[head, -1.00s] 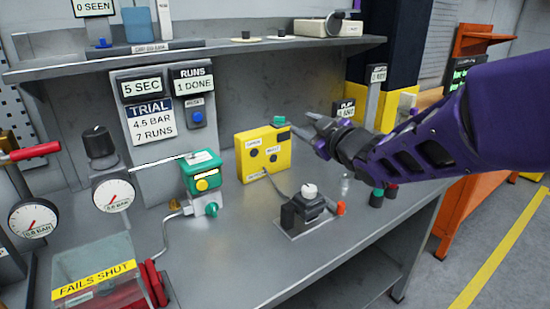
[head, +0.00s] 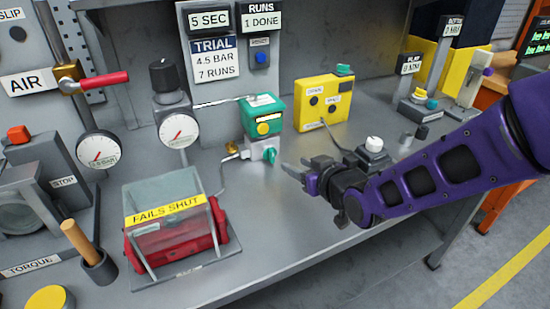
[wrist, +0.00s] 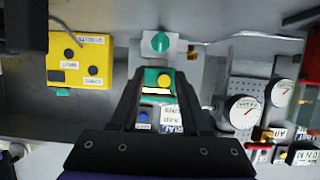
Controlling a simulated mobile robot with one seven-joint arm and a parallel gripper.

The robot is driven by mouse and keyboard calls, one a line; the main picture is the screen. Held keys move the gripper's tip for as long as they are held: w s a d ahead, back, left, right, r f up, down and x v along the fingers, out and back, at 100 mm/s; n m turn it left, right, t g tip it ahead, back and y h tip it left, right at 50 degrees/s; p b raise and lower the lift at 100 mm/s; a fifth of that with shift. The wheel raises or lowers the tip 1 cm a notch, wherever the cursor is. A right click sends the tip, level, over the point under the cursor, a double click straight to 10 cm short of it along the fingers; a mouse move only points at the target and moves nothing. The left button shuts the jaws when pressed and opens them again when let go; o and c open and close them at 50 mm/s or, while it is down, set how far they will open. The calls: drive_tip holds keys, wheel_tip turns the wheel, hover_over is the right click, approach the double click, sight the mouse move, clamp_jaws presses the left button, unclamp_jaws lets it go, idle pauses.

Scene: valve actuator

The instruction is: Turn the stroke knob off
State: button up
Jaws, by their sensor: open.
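A teal knob (head: 271,156) sits on the silver valve block (head: 259,148) below a teal box (head: 262,116) with a yellow dial. In the wrist view the teal knob (wrist: 160,42) is beyond my fingertips, and the teal box (wrist: 151,74) shows between the fingers. My gripper (head: 294,168) is open and empty, just right of and below the valve's knob.
A yellow box (head: 323,101) with a cable stands behind my gripper. The clear-covered red actuator (head: 175,232) marked FAILS SHUT stands at front left. Bench below my gripper is clear.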

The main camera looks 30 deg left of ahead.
sight(273, 153)
drive_tip(key=b+x, duration=0.2)
drive_tip(key=x, duration=1.1)
drive_tip(key=shift+s, duration=0.1)
clamp_jaws()
